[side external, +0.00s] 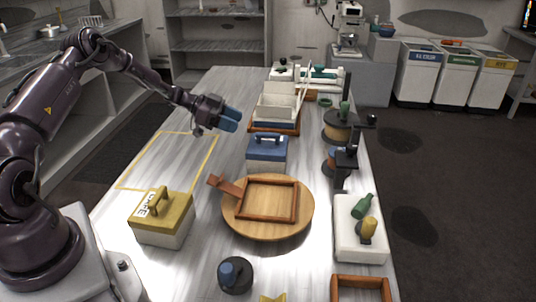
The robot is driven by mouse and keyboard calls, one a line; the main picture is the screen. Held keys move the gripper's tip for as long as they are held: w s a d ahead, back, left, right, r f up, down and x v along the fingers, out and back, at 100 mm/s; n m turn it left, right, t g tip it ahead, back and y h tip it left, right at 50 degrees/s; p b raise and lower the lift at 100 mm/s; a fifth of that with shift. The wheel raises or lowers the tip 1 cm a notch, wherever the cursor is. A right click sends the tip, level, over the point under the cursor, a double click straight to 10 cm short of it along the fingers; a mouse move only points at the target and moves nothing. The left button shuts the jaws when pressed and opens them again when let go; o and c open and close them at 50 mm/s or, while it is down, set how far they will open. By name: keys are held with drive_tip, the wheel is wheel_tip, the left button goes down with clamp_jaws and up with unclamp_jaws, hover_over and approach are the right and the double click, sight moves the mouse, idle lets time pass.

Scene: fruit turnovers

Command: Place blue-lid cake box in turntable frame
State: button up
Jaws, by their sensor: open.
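The blue-lid cake box (267,153) stands upright on the table, behind the turntable, with a blue handle on its lid. The round wooden turntable (240,222) is at the middle of the table. A square reddish-brown wooden frame (268,217) lies on it, and no box is inside it. My gripper (230,120), with blue fingertips, is above the table, behind and to the left of the blue-lid box. It is open, apart from the box and holds nothing. The gap between its fingers is hard to make out at this angle.
A yellow-lid box (162,222) stands front left, near a yellow outline (210,158) marked on bare table. A white tray (345,240) with a green and a yellow item is at right. A dark stand (346,160) and a white container (277,105) are farther back.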

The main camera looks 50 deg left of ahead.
sight(268, 133)
drive_tip(key=x, duration=1.1)
drive_tip(key=shift+w+a+f, duration=0.15)
clamp_jaws()
